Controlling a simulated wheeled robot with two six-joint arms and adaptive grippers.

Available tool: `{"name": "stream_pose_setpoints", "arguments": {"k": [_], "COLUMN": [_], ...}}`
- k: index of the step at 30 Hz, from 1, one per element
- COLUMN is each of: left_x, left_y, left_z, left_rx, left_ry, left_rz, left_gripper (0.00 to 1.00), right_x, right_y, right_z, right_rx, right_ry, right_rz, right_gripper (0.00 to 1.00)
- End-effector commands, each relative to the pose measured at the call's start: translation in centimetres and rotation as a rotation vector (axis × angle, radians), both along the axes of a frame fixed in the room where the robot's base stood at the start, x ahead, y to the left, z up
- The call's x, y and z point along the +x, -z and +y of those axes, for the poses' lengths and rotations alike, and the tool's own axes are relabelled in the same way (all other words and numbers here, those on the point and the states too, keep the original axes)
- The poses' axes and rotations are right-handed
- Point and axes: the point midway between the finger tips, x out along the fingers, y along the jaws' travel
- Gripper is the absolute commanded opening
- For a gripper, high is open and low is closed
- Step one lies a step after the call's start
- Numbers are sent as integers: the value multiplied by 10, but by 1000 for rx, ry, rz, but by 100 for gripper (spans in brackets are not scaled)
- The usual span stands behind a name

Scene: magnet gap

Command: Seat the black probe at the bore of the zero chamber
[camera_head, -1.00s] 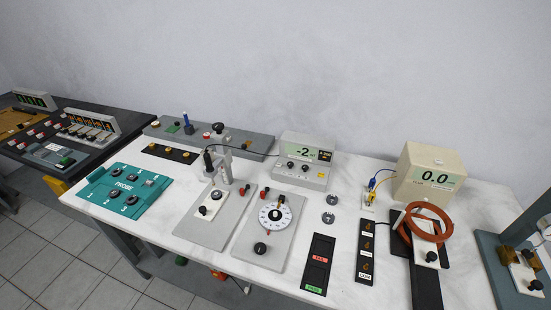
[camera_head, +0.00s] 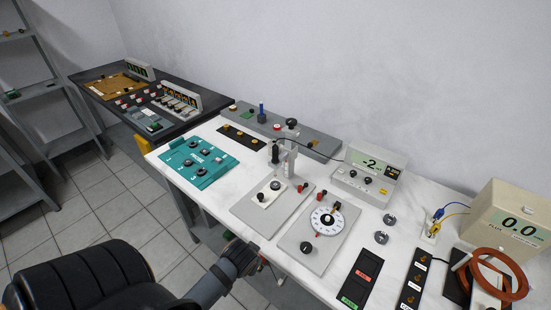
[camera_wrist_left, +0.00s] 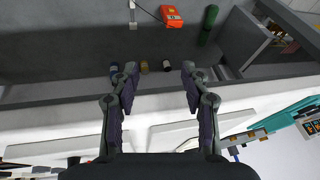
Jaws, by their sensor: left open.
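A black probe (camera_head: 275,153) stands upright at a grey post on a grey plate, with a thin cable running from its area to the meter that reads -2. I cannot tell for sure which part is the zero chamber; its bore is not clear in the head view. My left gripper (camera_wrist_left: 155,82) is open and empty in the wrist view. In the head view my left arm comes in from the bottom left, below the bench's front edge, apart from the probe. My right gripper is not in view.
A teal probe panel (camera_head: 198,165) lies left of the post. A dial plate (camera_head: 320,232), the -2 meter (camera_head: 368,178) and a beige 0.0 meter (camera_head: 507,222) stand to the right. The wrist view shows an orange item (camera_wrist_left: 171,16) and a green cylinder (camera_wrist_left: 209,25).

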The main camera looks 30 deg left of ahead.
Motion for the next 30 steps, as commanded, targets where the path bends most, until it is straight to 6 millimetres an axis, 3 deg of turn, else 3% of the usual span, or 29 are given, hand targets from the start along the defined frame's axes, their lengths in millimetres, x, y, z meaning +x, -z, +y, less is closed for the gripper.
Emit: {"name": "stream_pose_setpoints", "arguments": {"k": [3,8,12,16,19,22,26,30], "left_x": [-1,22,53,92,123,145,157,160], "left_y": [-50,-72,-104,-150,-188,-212,-224,-226], "left_z": [2,57,99,123,121,105,86,80], "left_rx": [26,169,261,275,201,82,-36,-83], "left_ry": [-27,-185,-269,-260,-168,-43,69,103], "left_rz": [-47,-238,-487,-796,-1024,-1161,-1215,-1222], "left_gripper": [46,46,46,46,46,46,46,46], "right_x": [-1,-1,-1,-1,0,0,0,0], "right_y": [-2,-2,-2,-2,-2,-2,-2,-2], "right_z": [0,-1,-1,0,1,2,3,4], "right_rx": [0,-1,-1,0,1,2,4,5], "right_ry": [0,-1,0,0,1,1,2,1], "right_rz": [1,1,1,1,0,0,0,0], "right_gripper": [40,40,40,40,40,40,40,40]}}
